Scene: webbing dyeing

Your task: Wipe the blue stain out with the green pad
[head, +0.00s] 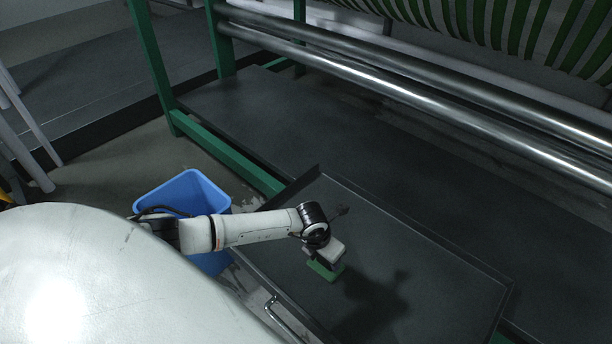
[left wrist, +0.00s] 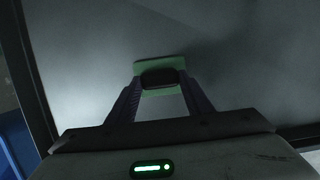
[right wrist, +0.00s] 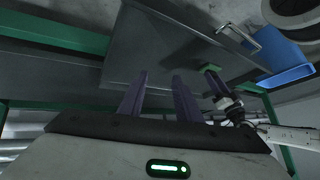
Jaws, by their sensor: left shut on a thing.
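The green pad (head: 328,272) lies on or just above the dark metal tray (head: 440,252), left of its middle; I cannot tell whether it touches. My left gripper (head: 325,256) is over the pad. In the left wrist view, its fingers (left wrist: 160,84) are shut on the dark grip on top of the green pad (left wrist: 160,66). A small dark smudge (head: 341,211) lies on the tray beyond the gripper; its colour is too dim to confirm as the blue stain. My right gripper (right wrist: 158,77) is open and empty, away from the pad.
The tray has a raised rim and a metal handle (head: 286,318) on its near side. A blue bin (head: 190,190) stands to its left, behind my left arm. Metal rollers (head: 440,105) and green-striped webbing (head: 490,25) are above and beyond the tray. The tray's right part is bare.

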